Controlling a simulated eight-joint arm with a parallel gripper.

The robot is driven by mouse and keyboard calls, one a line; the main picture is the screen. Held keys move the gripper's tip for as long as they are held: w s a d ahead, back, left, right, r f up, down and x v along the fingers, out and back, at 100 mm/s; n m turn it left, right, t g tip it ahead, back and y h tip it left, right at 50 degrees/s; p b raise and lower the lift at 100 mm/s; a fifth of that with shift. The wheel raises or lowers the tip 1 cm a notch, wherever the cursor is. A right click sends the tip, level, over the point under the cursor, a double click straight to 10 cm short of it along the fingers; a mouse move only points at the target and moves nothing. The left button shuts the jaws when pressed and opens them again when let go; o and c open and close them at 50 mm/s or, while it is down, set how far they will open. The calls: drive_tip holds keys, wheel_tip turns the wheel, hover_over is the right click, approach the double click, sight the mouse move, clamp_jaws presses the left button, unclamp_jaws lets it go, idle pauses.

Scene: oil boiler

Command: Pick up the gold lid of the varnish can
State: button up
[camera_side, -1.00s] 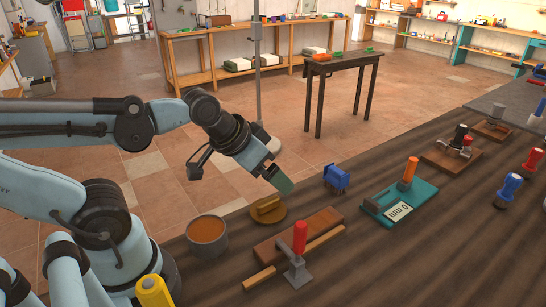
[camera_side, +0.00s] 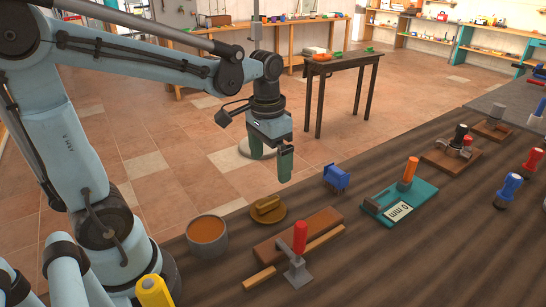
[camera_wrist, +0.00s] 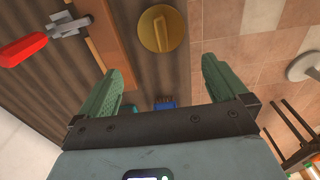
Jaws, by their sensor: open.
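The gold lid (camera_side: 268,209) lies flat on the dark wooden bench near its far edge, with a raised bar handle across its top. It also shows in the wrist view (camera_wrist: 162,28), ahead of the fingers. The varnish can (camera_side: 207,236) stands open just left of the lid, with brown varnish inside. My gripper (camera_side: 285,165) hangs pointing down above and slightly right of the lid, apart from it. In the wrist view its two green fingers (camera_wrist: 165,88) are spread wide with nothing between them in their grip.
A blue block-like item (camera_side: 336,178) sits at the bench's far edge. A yellow-capped item (camera_side: 153,291) is in front.

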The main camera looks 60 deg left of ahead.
sight(270, 199)
drive_tip(key=shift+w+a+f, duration=0.1)
drive_tip(key=shift+f, duration=3)
drive_tip(key=shift+w+a+f, duration=0.1)
drive_tip(key=shift+f, duration=2.95)
drive_tip(key=c, duration=0.7)
drive_tip(key=shift+o, duration=0.2)
drive_tip(key=shift+r, duration=0.1)
wheel_tip(270, 199, up, 10)
drive_tip(key=shift+s+f, duration=0.15)
drive_tip(key=s+r, duration=0.1)
drive_tip(key=s, duration=1.4)
drive_tip(key=shift+s+d+r+m, duration=0.35)
drive_tip(key=shift+s+r+m, duration=0.05)
